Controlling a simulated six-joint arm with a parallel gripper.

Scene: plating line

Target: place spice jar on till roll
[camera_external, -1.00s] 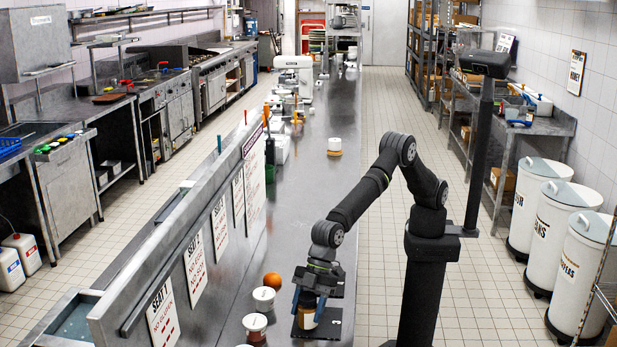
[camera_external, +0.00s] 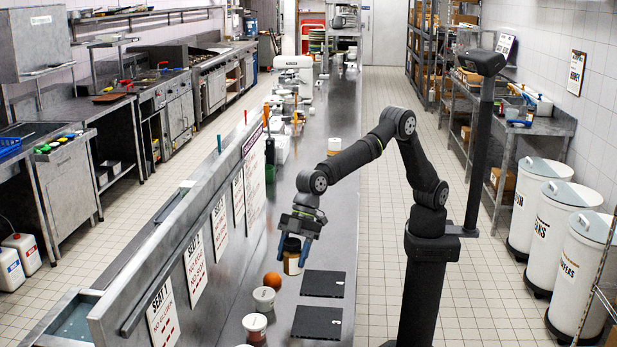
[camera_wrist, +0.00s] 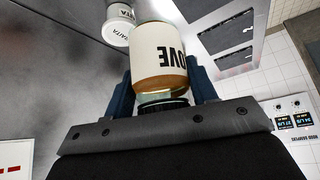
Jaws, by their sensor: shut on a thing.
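The spice jar (camera_external: 292,265) is a small jar with a dark lid and a pale label. It is held in my gripper (camera_external: 295,244), whose blue fingers close on it from either side. In the wrist view the jar (camera_wrist: 160,58) shows label letters reading "OVE", with its black lid close to my gripper (camera_wrist: 163,90). It appears raised above the steel counter (camera_external: 330,200). A white cylinder with an orange lower band (camera_external: 334,142) stands farther back, partly covered by my arm; it may be the till roll, but I cannot tell.
Two dark mats, a rear one (camera_external: 323,283) and a front one (camera_external: 316,322), lie bare to the right. An orange (camera_external: 272,280), a white-lidded tub (camera_external: 263,298) and another tub (camera_external: 255,325) stand close by on the left. The counter behind the jar is largely clear.

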